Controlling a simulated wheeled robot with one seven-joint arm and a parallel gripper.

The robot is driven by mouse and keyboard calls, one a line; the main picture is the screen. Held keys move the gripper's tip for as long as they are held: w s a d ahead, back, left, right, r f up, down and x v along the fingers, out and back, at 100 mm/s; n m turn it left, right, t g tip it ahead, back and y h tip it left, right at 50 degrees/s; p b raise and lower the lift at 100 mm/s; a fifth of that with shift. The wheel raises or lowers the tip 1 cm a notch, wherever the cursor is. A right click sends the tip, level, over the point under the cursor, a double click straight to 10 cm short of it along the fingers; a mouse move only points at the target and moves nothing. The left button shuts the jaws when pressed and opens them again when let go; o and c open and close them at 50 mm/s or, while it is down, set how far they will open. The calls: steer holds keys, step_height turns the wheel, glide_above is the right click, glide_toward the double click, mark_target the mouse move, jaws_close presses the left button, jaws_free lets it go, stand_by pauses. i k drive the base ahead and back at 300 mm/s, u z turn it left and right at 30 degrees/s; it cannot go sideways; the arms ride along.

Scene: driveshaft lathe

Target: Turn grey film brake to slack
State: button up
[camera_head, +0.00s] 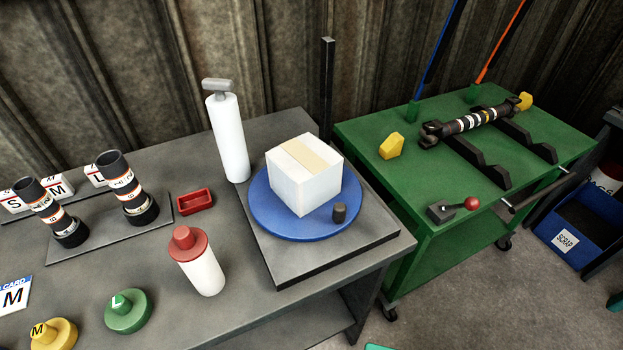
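A tall white roll (230,140), which looks like film, stands upright on the grey bench. A grey bar-shaped knob (218,86) sits on top of it and appears to be the film brake. The knob lies roughly level, its long side running left to right. I see no marking that tells whether it is tight or slack. A white box (304,178) with a tan tape strip stands on a blue turntable (275,222) right of the roll. My gripper is not in view.
A red tray (195,202), a red-capped white bottle (199,262) and two banded cylinders (128,188) stand on the grey bench (150,270). A black post (327,90) rises behind the turntable. A green cart (360,140) with a driveshaft (478,120) stands right.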

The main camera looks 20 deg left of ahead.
mark_target(219, 86)
steer(key=u, duration=1.15)
steer(key=k, duration=0.45)
steer(key=u, duration=0.25)
steer(key=i, duration=0.55)
steer(key=z, duration=0.05)
